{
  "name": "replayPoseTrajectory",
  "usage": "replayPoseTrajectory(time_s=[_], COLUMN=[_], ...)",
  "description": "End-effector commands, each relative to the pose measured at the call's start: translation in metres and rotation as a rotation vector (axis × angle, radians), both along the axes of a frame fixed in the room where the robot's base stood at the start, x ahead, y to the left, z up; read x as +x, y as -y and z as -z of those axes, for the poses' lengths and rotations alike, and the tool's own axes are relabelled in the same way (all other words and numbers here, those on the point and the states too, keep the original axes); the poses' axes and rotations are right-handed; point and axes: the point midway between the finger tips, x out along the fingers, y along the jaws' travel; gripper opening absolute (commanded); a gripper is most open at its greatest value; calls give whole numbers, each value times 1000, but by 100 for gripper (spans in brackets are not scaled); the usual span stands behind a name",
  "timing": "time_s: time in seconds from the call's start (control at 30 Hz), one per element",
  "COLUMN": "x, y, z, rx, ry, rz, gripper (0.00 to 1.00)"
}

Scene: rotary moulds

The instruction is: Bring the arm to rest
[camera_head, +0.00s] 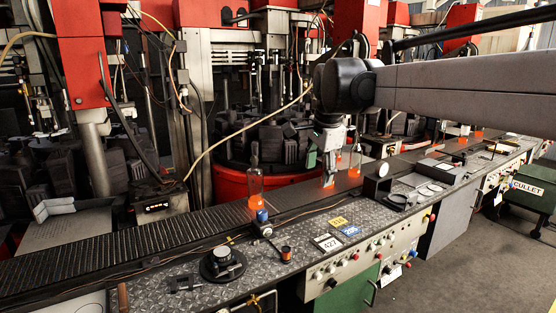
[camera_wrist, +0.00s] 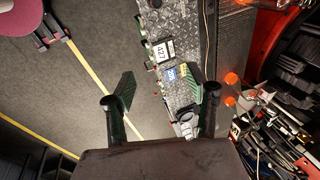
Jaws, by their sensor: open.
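My arm reaches in from the right in the head view, with its dark wrist joint above the console. My gripper (camera_head: 322,152) hangs below it, partly lost against the dark machinery. In the wrist view my gripper (camera_wrist: 160,92) has its two dark fingers with green pads wide apart, with nothing between them. Below it in that view are the grey floor and the tread-plate console (camera_wrist: 182,72). The console also shows in the head view (camera_head: 190,285), below my arm.
A dark conveyor (camera_head: 130,243) runs behind the console. A clear bottle with a glowing orange base (camera_head: 255,188) stands on it, with other orange-based bottles further right. Red rotary moulds (camera_head: 235,187) stand behind. A green cullet bin (camera_head: 530,197) is at right. Grey floor (camera_head: 450,265) in front is open.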

Motion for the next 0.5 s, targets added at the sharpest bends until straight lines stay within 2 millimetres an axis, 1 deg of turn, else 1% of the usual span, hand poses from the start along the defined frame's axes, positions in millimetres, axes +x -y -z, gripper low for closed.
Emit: replayPoseTrajectory(time_s=[0.03, 0.27, 0.5], x=[-17, -84, -155], y=[7, 32, 55], z=[-1, 4, 25], rx=[-13, -93, -192], ry=[15, 85, 155], rz=[-40, -245, -454], gripper=[52, 52, 52])
